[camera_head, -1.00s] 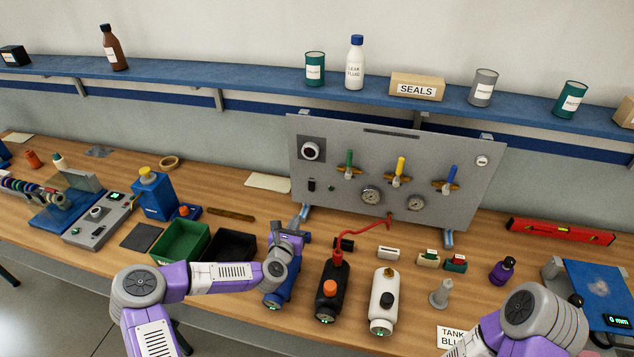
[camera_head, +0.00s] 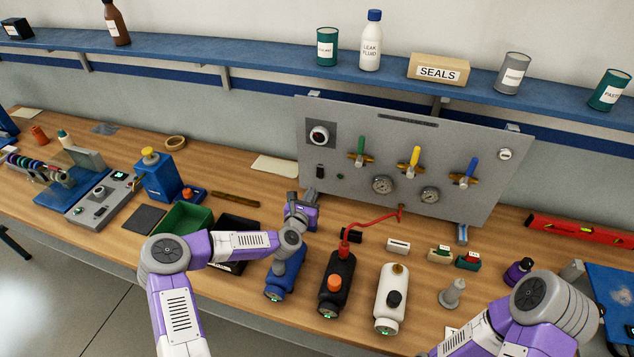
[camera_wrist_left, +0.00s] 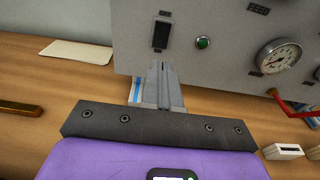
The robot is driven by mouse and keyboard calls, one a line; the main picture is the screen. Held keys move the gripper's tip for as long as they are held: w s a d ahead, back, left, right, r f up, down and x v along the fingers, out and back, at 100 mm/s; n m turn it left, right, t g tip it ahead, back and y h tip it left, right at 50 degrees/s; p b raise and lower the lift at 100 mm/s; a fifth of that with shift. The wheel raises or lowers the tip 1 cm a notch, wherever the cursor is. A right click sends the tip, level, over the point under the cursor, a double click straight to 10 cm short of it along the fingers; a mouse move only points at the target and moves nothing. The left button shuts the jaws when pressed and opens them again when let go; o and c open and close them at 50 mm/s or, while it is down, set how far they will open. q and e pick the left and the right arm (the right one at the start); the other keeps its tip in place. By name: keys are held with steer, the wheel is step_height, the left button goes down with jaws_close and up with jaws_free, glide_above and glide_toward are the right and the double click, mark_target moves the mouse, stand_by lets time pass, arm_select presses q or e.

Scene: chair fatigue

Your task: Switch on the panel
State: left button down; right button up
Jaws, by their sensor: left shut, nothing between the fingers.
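The grey panel (camera_head: 470,135) stands upright at the back of the bench. On its lower left are a small black rocker switch (camera_head: 320,171) and a small green round part (camera_head: 340,176). In the left wrist view the black switch (camera_wrist_left: 160,33) is just above my fingertips, with the green part (camera_wrist_left: 203,42) to its right. My left gripper (camera_head: 312,196) is shut and empty, close to the panel's lower left. In the wrist view its fingers (camera_wrist_left: 160,72) point toward the panel below the switch; contact cannot be told. My right gripper is out of view.
A red hose (camera_head: 370,226) runs from the black bottle to the panel. Green and black bins (camera_head: 186,223) lie left of my gripper. A shelf (camera_head: 250,62) hangs above.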

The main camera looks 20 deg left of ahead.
mark_target(320, 177)
arm_select(q)
steer(key=shift+w+d+f+p, duration=0.1)
steer(key=shift+w+f+p, duration=0.1)
steer(key=shift+w, duration=1.55)
steer(key=shift+w+d+f+p, duration=0.1)
steer(key=shift+w+f, duration=0.1)
steer(key=shift+w, duration=1.55)
steer(key=shift+a, duration=0.1)
